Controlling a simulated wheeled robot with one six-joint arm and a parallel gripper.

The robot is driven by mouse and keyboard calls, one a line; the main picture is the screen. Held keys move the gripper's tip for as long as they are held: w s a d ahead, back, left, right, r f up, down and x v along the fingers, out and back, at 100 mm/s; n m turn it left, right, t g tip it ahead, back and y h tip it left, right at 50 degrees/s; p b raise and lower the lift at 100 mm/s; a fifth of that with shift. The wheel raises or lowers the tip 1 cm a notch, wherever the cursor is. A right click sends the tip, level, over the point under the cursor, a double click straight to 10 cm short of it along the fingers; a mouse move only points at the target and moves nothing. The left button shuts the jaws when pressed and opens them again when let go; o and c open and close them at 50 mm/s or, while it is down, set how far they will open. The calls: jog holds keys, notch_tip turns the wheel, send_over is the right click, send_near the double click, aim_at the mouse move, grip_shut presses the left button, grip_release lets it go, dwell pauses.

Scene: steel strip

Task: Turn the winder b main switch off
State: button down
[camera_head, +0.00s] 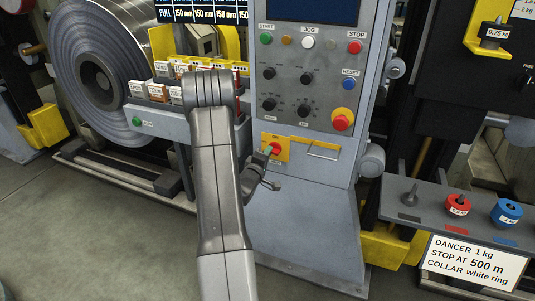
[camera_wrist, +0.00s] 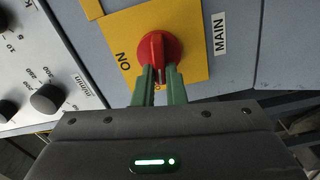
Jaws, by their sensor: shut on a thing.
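The main switch is a red rotary knob (camera_wrist: 157,47) on a yellow plate (camera_wrist: 190,18). In the wrist view an ON label lies to its lower left and a MAIN label to its right. A pale mark shows on the knob's lower end, between the fingers. My gripper (camera_wrist: 161,76) has its two green fingers shut on that lower end. In the head view the red knob (camera_head: 275,148) sits on the yellow plate (camera_head: 268,153) low on the grey cabinet, with ON above it. My arm hides part of my gripper there. An OFF label is not readable.
A red emergency button (camera_head: 341,121) and several knobs and push buttons sit above the switch. Black knobs (camera_wrist: 47,99) show left in the wrist view. A steel coil (camera_head: 75,50) stands left; a weight shelf (camera_head: 440,212) is right.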

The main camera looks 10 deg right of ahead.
jog(key=shift+f+n, duration=0.1)
jog(key=shift+n, duration=0.9)
jog(key=c, duration=1.5)
grip_release()
jog(key=v, duration=1.3)
jog(key=shift+s+a, duration=0.3)
